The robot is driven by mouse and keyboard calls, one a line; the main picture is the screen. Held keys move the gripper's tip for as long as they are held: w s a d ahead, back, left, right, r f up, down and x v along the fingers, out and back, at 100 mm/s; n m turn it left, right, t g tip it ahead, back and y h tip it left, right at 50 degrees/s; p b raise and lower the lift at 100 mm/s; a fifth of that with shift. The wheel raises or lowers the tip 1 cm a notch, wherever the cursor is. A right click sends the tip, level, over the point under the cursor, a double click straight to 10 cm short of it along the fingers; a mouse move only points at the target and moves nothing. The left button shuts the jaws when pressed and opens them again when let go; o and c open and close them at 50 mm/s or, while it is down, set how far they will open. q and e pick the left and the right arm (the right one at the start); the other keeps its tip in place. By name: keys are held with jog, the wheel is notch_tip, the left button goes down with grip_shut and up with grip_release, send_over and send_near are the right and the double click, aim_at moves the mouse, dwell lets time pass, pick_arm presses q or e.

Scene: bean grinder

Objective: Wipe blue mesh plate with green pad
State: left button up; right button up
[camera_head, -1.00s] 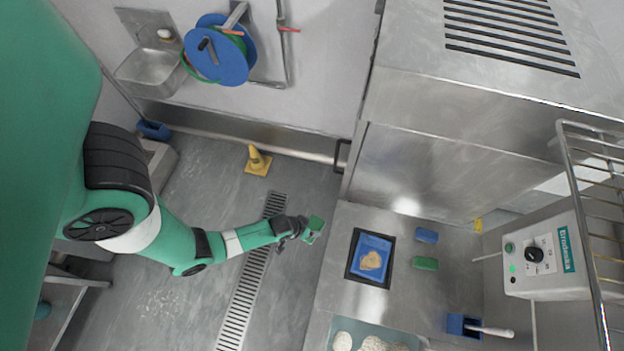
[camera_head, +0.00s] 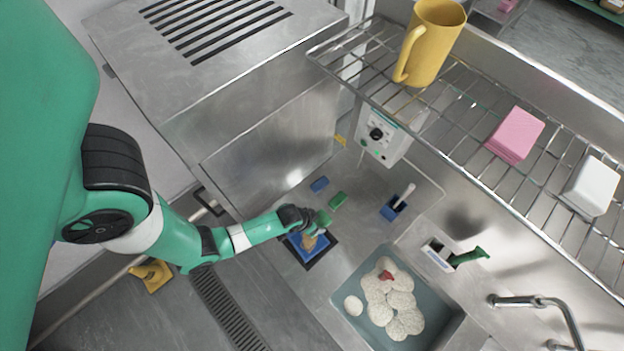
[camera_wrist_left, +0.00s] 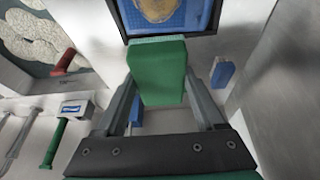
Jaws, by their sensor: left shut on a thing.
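My left gripper (camera_head: 314,224) is shut on a green pad (camera_head: 323,218). The green pad (camera_wrist_left: 158,72) stands between the two fingers in the left wrist view. The blue mesh plate (camera_head: 294,246) lies in a dark frame on the steel counter, with a tan patch (camera_head: 314,243) on it. The plate (camera_wrist_left: 192,14) and the patch (camera_wrist_left: 157,8) show at the top of the wrist view, just beyond the pad. The gripper is at the plate's upper edge; I cannot tell whether the pad touches it. My right gripper is not in view.
A blue holder (camera_head: 391,209) stands farther right. A grey tray (camera_head: 440,325) of pale round pieces lies front right. A wire shelf (camera_head: 465,110) overhangs the counter.

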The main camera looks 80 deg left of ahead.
pick_arm(q)
jog(key=shift+w+r, duration=0.2)
jog(key=shift+r, duration=0.3)
jog(key=shift+f, duration=0.3)
notch_tip(320, 180, down, 5)
jog(key=b, duration=0.4)
jog(key=shift+r, duration=0.1)
jog(key=shift+r, duration=0.1)
